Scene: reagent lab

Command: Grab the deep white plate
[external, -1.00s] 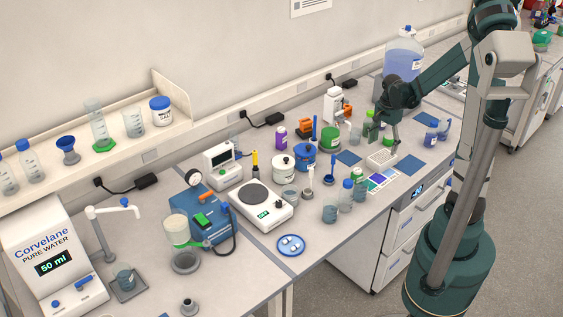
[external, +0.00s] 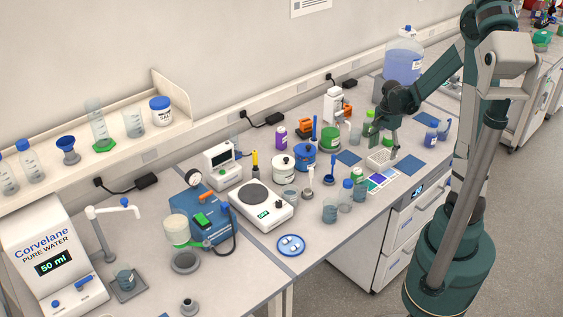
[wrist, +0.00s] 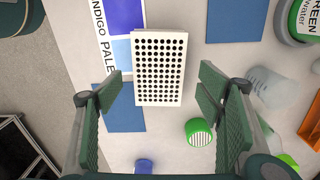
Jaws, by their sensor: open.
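The deep white plate (wrist: 160,65) is a white block with rows of dark round wells. It lies on the bench at the upper middle of the wrist view, and also shows in the external view (external: 380,160). My gripper (wrist: 163,88) is open and empty, with its green fingers spread to the left and right of the plate's near part. The plate's far part extends beyond the fingertips in the wrist view. In the external view my gripper (external: 384,143) hangs just above the plate, partly covering it.
Blue mats (wrist: 233,20) lie near the plate. A colour card (wrist: 123,20) is close along its left side. A green-capped item (wrist: 199,132) stands near the right finger. A clear vessel (wrist: 268,88) and an orange rack (wrist: 311,125) are farther right.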

